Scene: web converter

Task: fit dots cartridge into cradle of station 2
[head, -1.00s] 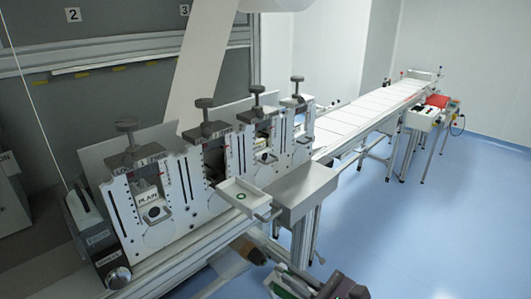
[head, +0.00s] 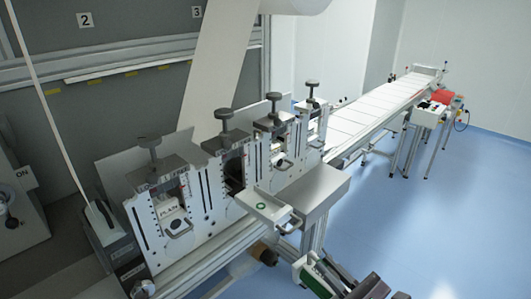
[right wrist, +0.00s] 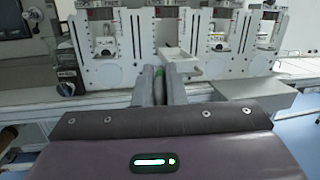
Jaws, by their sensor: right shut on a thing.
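The station 2 opening (head: 236,172) is dark and empty. Its white cradle (head: 280,217), marked with a green ring, sticks out toward me in front of it. My right gripper (head: 308,265) is at the bottom of the head view, below and right of the cradle and apart from it. In the right wrist view its two fingers (right wrist: 161,84) are shut on a narrow green-edged thing, which I take for the dots cartridge (right wrist: 159,71). Most of it is hidden between the fingers, and no label shows. My left gripper is not in view.
Station 1, left of station 2, holds a cartridge labelled PLAIN (head: 171,211). More stations (head: 280,145) stand to the right. A grey side shelf (head: 310,190) juts out right of the cradle. A conveyor (head: 375,115) runs back right.

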